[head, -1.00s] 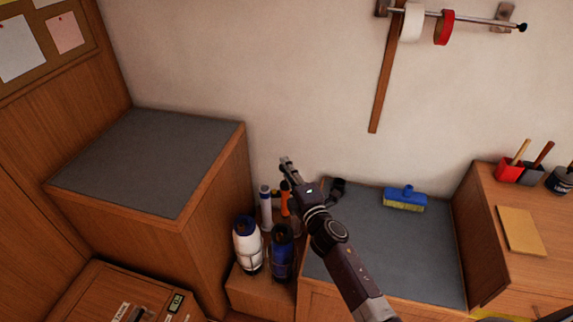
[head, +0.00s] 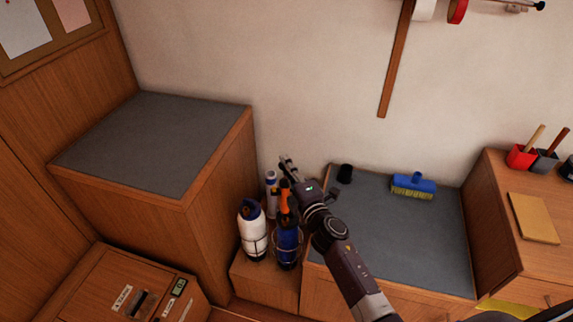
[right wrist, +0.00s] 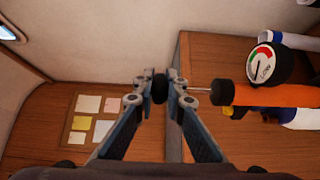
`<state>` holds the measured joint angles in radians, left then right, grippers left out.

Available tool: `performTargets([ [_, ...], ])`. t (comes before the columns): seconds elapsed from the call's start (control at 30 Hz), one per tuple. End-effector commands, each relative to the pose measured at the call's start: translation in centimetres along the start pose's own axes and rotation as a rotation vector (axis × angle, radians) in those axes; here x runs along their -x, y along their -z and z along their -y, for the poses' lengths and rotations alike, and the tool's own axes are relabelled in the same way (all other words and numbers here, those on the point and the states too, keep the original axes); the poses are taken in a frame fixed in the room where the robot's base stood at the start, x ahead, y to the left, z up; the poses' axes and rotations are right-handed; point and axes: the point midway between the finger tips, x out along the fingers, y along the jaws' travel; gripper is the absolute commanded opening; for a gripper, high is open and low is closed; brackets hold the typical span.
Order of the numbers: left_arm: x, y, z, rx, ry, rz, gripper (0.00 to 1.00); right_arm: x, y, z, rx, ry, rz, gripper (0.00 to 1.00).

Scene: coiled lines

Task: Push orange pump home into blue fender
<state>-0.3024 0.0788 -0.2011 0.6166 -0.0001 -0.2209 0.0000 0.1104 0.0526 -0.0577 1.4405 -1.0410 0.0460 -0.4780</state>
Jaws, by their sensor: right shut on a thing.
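The orange pump (head: 284,197) stands upright just above the blue fender (head: 288,242), against the wall. Its lower end is hard to make out, so I cannot tell how deep it sits in the fender. In the right wrist view the pump's orange body (right wrist: 275,95) has a black cap, a thin metal rod and a round gauge (right wrist: 264,64). My right gripper (head: 286,163) is above the pump. Its fingers (right wrist: 161,88) are shut on the black knob at the rod's end. My left gripper is not in view.
A white fender (head: 252,232) stands left of the blue one, with a white and blue tube (head: 271,188) behind. A tall grey-topped cabinet (head: 155,145) rises at left.

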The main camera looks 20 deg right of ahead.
Motion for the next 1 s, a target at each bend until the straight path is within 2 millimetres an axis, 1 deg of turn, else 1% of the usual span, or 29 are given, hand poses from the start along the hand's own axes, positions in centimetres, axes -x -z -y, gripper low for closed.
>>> performTargets([
  [1.0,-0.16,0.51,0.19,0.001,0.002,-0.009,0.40,-0.02,-0.04,0.00,0.000,-0.002,0.000,0.00],
])
